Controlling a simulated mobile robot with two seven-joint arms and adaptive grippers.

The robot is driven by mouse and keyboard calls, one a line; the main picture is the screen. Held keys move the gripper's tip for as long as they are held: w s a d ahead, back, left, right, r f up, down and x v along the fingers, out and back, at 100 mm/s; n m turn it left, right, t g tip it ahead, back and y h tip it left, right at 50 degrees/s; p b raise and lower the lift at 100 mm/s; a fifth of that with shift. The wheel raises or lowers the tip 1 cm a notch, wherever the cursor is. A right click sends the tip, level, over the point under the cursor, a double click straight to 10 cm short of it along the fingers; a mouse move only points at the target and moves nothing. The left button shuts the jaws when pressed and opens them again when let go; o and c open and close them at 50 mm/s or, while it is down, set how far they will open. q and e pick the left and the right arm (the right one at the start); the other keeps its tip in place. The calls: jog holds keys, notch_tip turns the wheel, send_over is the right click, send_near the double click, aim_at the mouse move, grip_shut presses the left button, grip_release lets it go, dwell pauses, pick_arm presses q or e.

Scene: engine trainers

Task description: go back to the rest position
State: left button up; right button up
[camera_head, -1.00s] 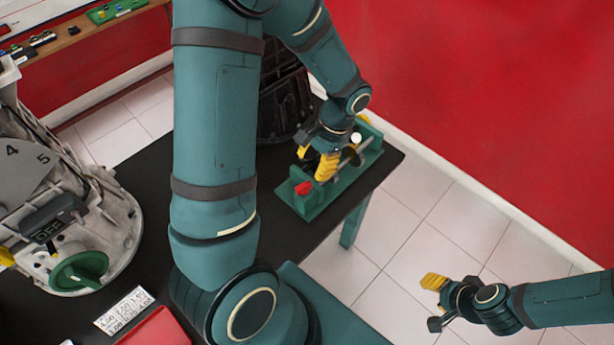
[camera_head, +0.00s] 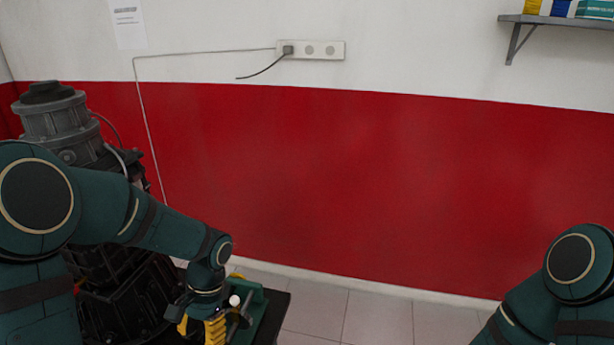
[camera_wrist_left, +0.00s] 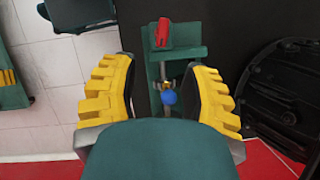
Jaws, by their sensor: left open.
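My left gripper (camera_head: 203,327) is at the lower middle-left of the head view, beside a green fixture (camera_head: 262,318). In the left wrist view its two yellow ridged fingers (camera_wrist_left: 160,95) are wide apart, with nothing gripped. The green fixture (camera_wrist_left: 175,70), with a red part (camera_wrist_left: 163,32) and a blue knob (camera_wrist_left: 169,97), shows between and beyond the fingers. My right arm is at the lower right of the head view; its gripper is below the frame.
A dark engine (camera_head: 120,290) stands behind my left arm. The red and white wall (camera_head: 380,180) fills the background, with a socket strip (camera_head: 312,50) and a shelf (camera_head: 560,19). Tiled floor (camera_head: 350,315) lies clear between my arms.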

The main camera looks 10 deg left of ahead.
pick_arm(q)
jog(key=s+d+f+n+t+h, duration=0.1)
jog(key=d+f+n+t+h, duration=0.1)
jog(key=d+f, duration=0.6)
jog(key=s+d+f+n+t+h+b, duration=0.1)
jog(key=s+d+f+n+t+h, duration=0.1)
jog(key=d+f, duration=0.7)
jog(key=shift+s+d+f+n+t+h, duration=0.3)
jog(key=shift+f+n+t+h, duration=0.4)
jog(key=shift+f+n+t, duration=0.5)
jog(key=shift+f+m, duration=0.2)
jog(key=shift+m, duration=0.1)
